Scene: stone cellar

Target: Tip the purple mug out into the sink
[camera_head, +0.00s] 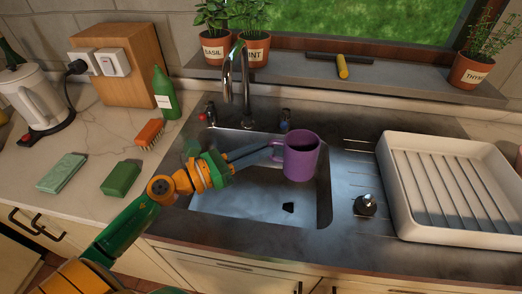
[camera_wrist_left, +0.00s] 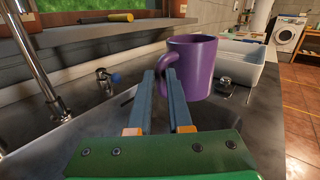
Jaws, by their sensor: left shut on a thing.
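The purple mug (camera_head: 301,157) is upright over the right part of the sink (camera_head: 240,204) in the head view. My left gripper (camera_head: 274,152) is shut on the mug's handle, on its left side, and holds it above the basin. In the left wrist view the mug (camera_wrist_left: 192,68) stands beyond the fingertips of the gripper (camera_wrist_left: 161,74), with the handle between them. What is in the mug cannot be seen. My right gripper does not show.
The tap (camera_head: 240,75) rises behind the sink. A green bottle (camera_head: 164,93), a brush (camera_head: 150,133) and a green sponge (camera_head: 121,178) are on the left counter.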

